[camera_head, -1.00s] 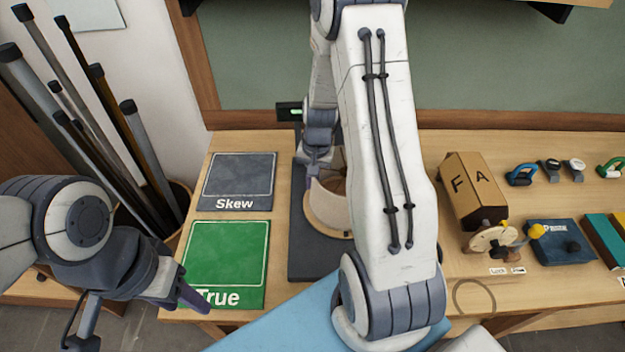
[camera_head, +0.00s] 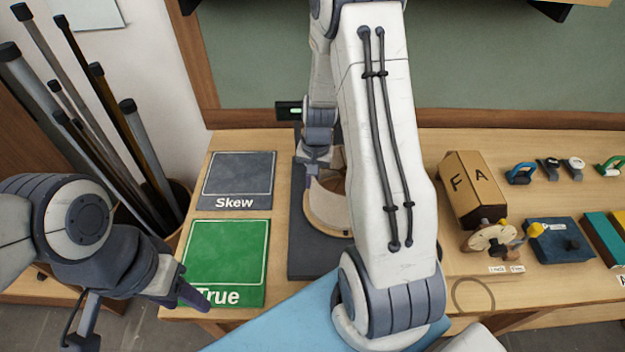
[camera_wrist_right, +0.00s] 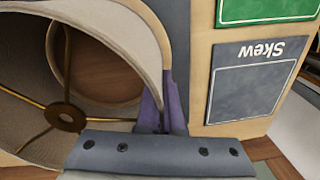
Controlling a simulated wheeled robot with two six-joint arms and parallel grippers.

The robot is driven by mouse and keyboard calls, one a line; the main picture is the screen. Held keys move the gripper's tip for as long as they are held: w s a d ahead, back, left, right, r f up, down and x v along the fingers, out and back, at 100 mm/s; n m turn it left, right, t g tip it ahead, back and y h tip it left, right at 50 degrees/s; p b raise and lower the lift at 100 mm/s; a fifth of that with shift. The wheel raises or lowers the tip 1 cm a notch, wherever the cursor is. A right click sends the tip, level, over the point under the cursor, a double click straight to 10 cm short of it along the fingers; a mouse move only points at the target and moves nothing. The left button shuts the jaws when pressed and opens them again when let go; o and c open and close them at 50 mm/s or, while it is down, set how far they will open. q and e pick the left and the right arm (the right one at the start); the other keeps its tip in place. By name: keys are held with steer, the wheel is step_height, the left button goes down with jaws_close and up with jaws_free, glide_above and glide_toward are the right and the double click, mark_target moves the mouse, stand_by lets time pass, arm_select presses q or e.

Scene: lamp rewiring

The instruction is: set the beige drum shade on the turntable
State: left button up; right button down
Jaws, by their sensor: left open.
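The beige drum shade (camera_head: 323,207) is over the dark base of the turntable, partly behind my right arm in the head view. In the right wrist view the shade (camera_wrist_right: 150,35) fills the left side, open end facing the camera, with brass spokes and a hub inside. The turntable's round wooden top (camera_wrist_right: 100,72) shows through it; I cannot tell whether they touch. My right gripper (camera_wrist_right: 163,108) has its purple fingers on either side of the shade's wall, shut on it at the rim. My left gripper (camera_head: 190,298) is open and empty near the green True mat.
The grey Skew mat (camera_head: 238,180) and green True mat (camera_head: 228,255) lie left of the turntable base (camera_head: 303,258). A cardboard box (camera_head: 474,188), a round plate device (camera_head: 490,238) and a blue block (camera_head: 560,242) stand to the right. Tubes (camera_head: 140,135) lean at the left.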

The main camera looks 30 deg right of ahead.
steer(key=shift+f, duration=0.3)
stand_by(0.8)
steer(key=c, duration=0.5)
jaws_free()
steer(key=shift+r, duration=0.1)
steer(key=shift+r+p, duration=3.35)
steer(key=shift+r, duration=0.6)
